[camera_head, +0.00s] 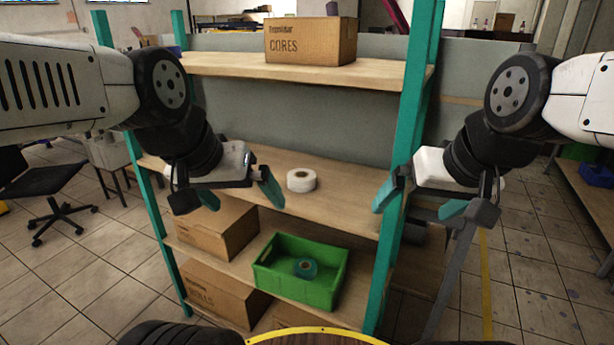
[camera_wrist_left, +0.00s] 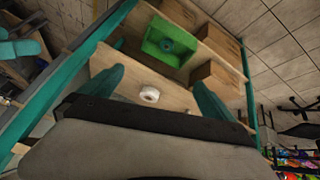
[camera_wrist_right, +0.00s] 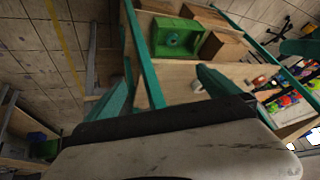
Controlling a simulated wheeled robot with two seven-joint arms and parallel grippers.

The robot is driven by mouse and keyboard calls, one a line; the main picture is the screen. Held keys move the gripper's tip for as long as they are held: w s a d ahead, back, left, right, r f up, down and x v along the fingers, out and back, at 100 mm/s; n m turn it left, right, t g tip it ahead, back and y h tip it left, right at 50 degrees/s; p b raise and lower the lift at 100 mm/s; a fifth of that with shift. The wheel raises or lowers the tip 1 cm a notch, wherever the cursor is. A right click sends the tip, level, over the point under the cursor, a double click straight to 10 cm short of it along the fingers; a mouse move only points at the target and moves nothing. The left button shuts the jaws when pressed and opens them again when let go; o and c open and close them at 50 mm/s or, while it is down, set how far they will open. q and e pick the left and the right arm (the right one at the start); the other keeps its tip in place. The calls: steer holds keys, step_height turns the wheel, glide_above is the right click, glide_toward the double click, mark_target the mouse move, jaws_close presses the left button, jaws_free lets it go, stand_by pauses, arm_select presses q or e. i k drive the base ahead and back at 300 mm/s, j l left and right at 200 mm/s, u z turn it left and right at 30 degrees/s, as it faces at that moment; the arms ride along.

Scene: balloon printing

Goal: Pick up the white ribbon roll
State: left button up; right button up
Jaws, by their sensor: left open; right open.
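The white ribbon roll (camera_head: 301,180) lies flat on the middle wooden shelf (camera_head: 345,207) of a teal-framed rack. My left gripper (camera_head: 240,198) is open and empty in front of the shelf, to the left of the roll and apart from it. In the left wrist view the roll (camera_wrist_left: 149,94) shows between the two teal fingers (camera_wrist_left: 160,90), beyond them. My right gripper (camera_head: 418,205) is open and empty by the rack's right front post, well to the right of the roll. The right wrist view also shows its spread fingers (camera_wrist_right: 160,90).
A green crate (camera_head: 335,289) with a teal roll (camera_head: 306,267) inside stands on the lower shelf beside cardboard boxes (camera_head: 215,228). A "CORES" box (camera_head: 311,40) sits on the top shelf. The right teal post (camera_head: 403,150) stands between the roll and my right arm. The middle shelf around the roll is clear.

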mark_target(299, 180)
steer(key=l+u, duration=0.2)
steer(key=u, duration=0.6)
steer(key=l+u, duration=0.25)
steer(key=u, duration=0.2)
steer(key=i+l+u, duration=0.1)
steer(key=l+u, duration=0.15)
steer(key=u, duration=0.15)
steer(key=l+u, duration=0.25)
steer(key=u, duration=0.2)
steer(key=l, duration=0.2)
